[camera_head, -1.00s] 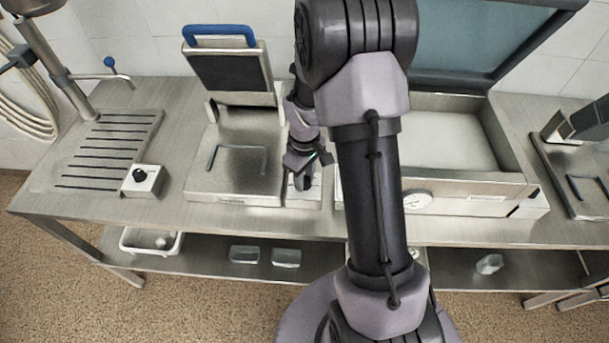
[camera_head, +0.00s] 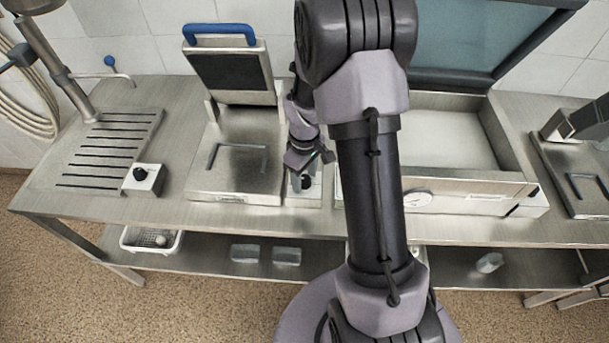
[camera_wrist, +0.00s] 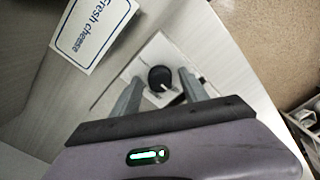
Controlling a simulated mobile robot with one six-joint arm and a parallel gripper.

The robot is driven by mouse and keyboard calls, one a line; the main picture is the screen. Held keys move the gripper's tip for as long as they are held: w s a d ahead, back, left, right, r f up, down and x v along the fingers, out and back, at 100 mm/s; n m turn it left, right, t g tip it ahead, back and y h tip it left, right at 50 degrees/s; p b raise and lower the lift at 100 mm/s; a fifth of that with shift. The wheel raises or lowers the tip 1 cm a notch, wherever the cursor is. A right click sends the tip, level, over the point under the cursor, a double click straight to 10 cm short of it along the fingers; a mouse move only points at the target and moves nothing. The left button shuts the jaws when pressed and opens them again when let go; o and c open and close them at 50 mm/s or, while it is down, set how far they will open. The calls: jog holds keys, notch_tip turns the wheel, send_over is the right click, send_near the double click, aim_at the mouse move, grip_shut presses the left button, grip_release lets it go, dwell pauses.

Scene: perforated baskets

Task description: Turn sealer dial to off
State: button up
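The sealer (camera_head: 232,180) stands left of my arm with its blue-handled lid raised. A black dial (camera_head: 307,182) sits on a light panel at the sealer's right side. In the wrist view the round dial (camera_wrist: 160,77) has a white pointer mark toward the lower right. My gripper (camera_wrist: 159,78) is open, with one finger on each side of the dial in that view; I cannot tell whether either finger touches it. In the head view my gripper (camera_head: 300,180) is small and partly hidden by my wrist.
A second black knob (camera_head: 140,174) sits on a white box near the slotted drain (camera_head: 110,150). A "Fresh cheese" label (camera_wrist: 92,30) lies beside the dial in the wrist view. A large open-lidded machine (camera_head: 480,185) with a gauge stands right of my arm.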

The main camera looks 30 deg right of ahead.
aim_at(304, 178)
notch_tip(304, 178, up, 17)
jog(key=p, duration=0.5)
jog(key=shift+r, duration=0.2)
jog(key=s+a+r+m+t+y+b, duration=0.1)
jog(key=s+a+m+t+y+b, duration=0.1)
jog(key=s+a+m+t+b, duration=0.3)
jog(key=s+a+m+b, duration=0.4)
jog(key=s+a+b, duration=0.4)
jog(key=s+a, duration=0.3)
jog(key=shift+s+a+r+t, duration=0.2)
jog(key=shift+s+t, duration=0.2)
jog(key=shift+s, duration=0.35)
